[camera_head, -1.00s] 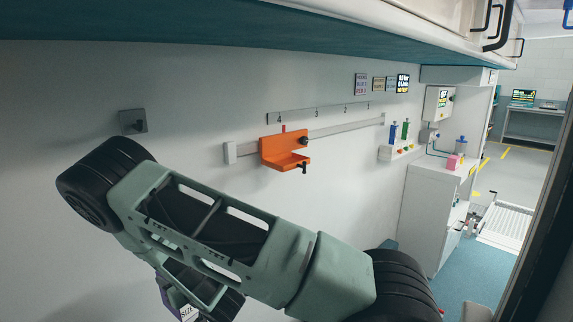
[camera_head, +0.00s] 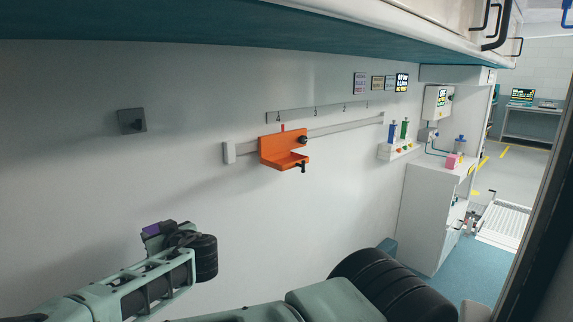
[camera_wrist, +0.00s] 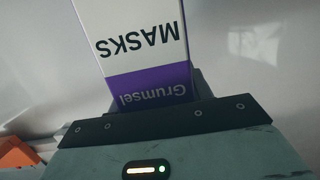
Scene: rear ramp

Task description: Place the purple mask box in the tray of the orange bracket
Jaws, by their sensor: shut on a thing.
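The purple and white mask box (camera_wrist: 143,45) is in my gripper (camera_wrist: 150,112) in the wrist view. Its "MASKS" and "Grumsel" lettering reads upside down, and its far end is cut off by the frame. In the head view only a small purple part of the box (camera_head: 151,230) shows beside my gripper (camera_head: 172,236), low at the left. The orange bracket (camera_head: 283,146) with its tray hangs on the wall rail, above and to the right of my gripper, well apart from it. An orange part of the bracket (camera_wrist: 15,154) also shows at the lower left of the wrist view.
A grey wall plate (camera_head: 131,121) sits left of the bracket. A numbered strip (camera_head: 316,112) runs above the rail. A small shelf with bottles (camera_head: 398,151) and a white cabinet (camera_head: 432,215) stand at the right. A teal-edged overhead cabinet (camera_head: 250,48) spans the top.

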